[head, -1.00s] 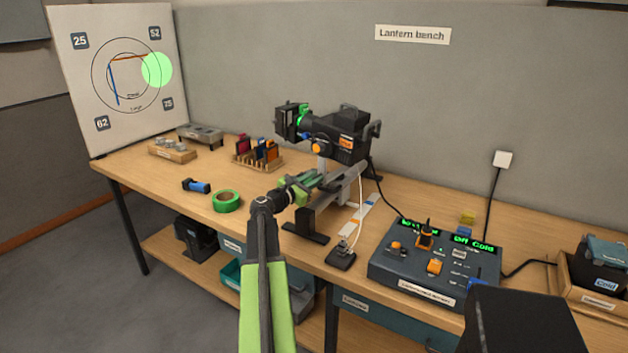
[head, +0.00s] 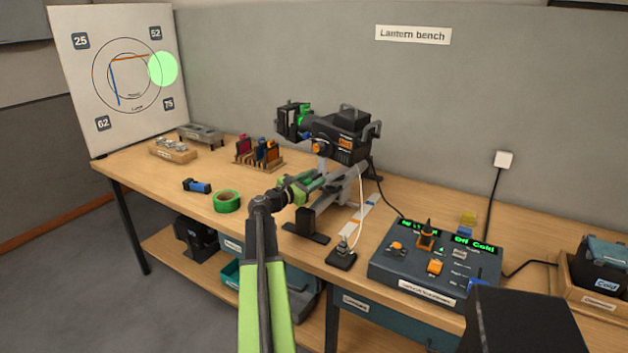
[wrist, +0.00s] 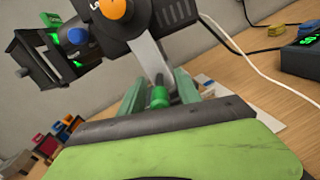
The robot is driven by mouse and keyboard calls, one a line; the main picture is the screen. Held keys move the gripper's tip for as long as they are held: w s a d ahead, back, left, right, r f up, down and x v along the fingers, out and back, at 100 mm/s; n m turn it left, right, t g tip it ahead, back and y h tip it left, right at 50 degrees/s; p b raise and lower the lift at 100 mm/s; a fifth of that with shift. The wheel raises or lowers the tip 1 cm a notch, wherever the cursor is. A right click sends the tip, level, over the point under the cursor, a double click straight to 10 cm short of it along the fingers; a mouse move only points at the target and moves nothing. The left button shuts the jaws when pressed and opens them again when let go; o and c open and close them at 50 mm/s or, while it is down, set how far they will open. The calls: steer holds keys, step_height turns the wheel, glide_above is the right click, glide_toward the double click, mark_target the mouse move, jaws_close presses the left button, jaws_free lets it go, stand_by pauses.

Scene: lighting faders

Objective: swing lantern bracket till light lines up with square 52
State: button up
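The black lantern (head: 338,135) sits on its grey bracket (head: 323,166) above the bench and points left. My gripper (head: 322,182) is at the bracket, below the lantern. In the wrist view, its two green fingers (wrist: 158,98) stand apart on either side of the grey bracket arm (wrist: 154,62) and a green-tipped knob (wrist: 159,94). Whether they clamp it is unclear. The round green light (head: 163,69) falls on the white board near its right edge. It lies below and slightly right of square 52 (head: 155,33).
A control desk (head: 432,262) stands right of the lantern. Green tape (head: 227,201), a blue-black item (head: 197,186) and a rack of coloured pieces (head: 258,153) lie to the left. A white cable (head: 361,205) hangs by the bracket. The front left bench top is mostly clear.

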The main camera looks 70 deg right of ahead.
steer(key=v, duration=1.7)
steer(key=shift+a, duration=0.15)
steer(key=shift+w, duration=0.1)
